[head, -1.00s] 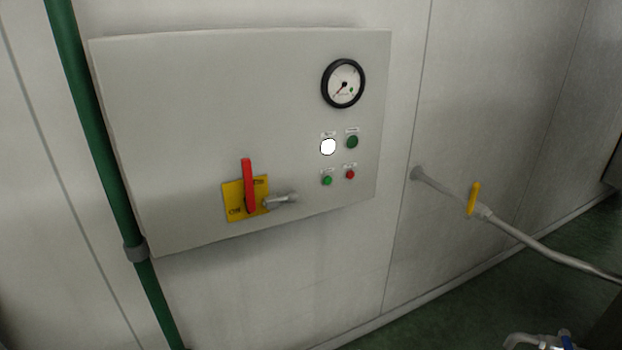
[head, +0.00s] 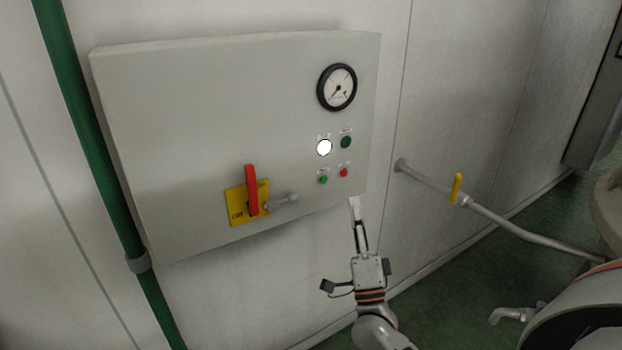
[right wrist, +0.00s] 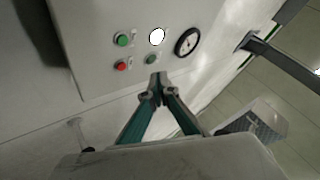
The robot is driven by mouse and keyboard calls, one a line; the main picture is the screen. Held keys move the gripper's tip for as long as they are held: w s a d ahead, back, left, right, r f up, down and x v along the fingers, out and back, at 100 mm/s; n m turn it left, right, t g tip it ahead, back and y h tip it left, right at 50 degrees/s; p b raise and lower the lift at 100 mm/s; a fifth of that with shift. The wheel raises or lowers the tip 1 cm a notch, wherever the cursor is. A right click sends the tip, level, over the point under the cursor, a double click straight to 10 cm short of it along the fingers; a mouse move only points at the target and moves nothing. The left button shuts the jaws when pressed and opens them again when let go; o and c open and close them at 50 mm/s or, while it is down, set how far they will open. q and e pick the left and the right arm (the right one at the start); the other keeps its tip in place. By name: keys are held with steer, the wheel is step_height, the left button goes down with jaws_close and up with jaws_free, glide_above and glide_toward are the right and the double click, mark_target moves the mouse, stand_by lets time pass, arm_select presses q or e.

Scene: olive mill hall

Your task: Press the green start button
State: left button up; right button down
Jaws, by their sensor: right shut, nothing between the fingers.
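The green start button (head: 323,180) sits low on the right part of the grey control panel (head: 200,110), left of a red button (head: 344,172). In the right wrist view the green button (right wrist: 122,40) is at the upper left, above the red one. My right gripper (head: 354,203) is shut and empty, pointing up just below the panel's lower edge, below and right of the green button and apart from it. In the right wrist view its closed fingertips (right wrist: 157,82) are below and right of the button. My left gripper is not in view.
A lit white lamp (head: 324,147), a dark green lamp (head: 345,142) and a gauge (head: 337,87) sit above the buttons. A red lever (head: 252,190) and a grey handle (head: 282,201) stick out to the left. A pipe with a yellow valve handle (head: 456,187) runs at right.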

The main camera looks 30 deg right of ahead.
mark_target(324, 180)
steer(key=shift+d+r+h, duration=0.1)
steer(key=shift+h, duration=0.2)
steer(key=shift+w+a+b, duration=0.2)
steer(key=shift+w+b, duration=0.55)
steer(key=shift+w, duration=1.45)
steer(key=shift+w+a+b, duration=0.2)
steer(key=shift+w+b, duration=0.55)
steer(key=shift+w, duration=1.4)
steer(key=shift+w, duration=0.15)
steer(key=shift+w, duration=0.3)
steer(key=shift+w, duration=0.35)
steer(key=shift+s, duration=0.1)
steer(key=shift+s+p, duration=0.3)
steer(key=shift+s, duration=0.4)
